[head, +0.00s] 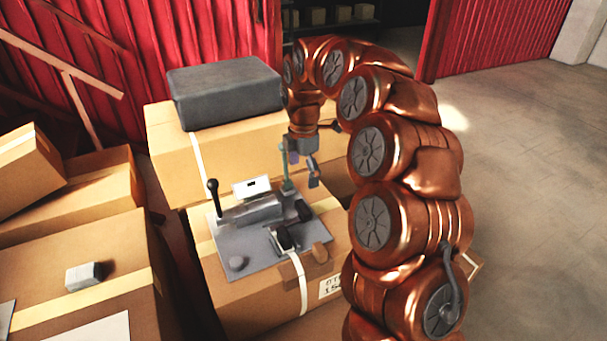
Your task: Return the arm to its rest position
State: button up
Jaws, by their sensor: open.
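My copper-coloured arm rises at the right of the head view, arches over at the top and bends down to the left. My gripper (303,171) hangs at its end, pointing down, above the back right part of a grey panel (248,247). It is open, and I see nothing held in it. A thin green upright piece (286,170) stands just left of the gripper; I cannot tell whether they touch. The panel lies on a cardboard box and bears a black-knobbed lever (213,192), a white display (251,187) and small dark parts (285,240).
A dark grey cushion-like block (226,92) lies on a taller box (166,158) behind the panel. More cardboard boxes (65,260) fill the left, one bearing a small grey block (84,276). Red corrugated walls (180,35) stand behind. The floor (535,180) at right is clear.

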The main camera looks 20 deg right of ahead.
jog(key=s+a+r+m+p, duration=0.2)
jog(key=s+r+m, duration=0.2)
jog(key=s, duration=0.6)
jog(key=s+a+r+m+p, duration=0.1)
jog(key=s+r+m, duration=0.3)
jog(key=s, duration=0.5)
jog(key=s+d+f+m+g+p, duration=0.1)
jog(key=s+m+p, duration=0.2)
jog(key=s+m, duration=0.9)
jog(key=s, duration=1)
jog(key=shift+d+f+g, duration=0.2)
jog(key=shift+f+g, duration=0.05)
jog(key=shift+g, duration=0.15)
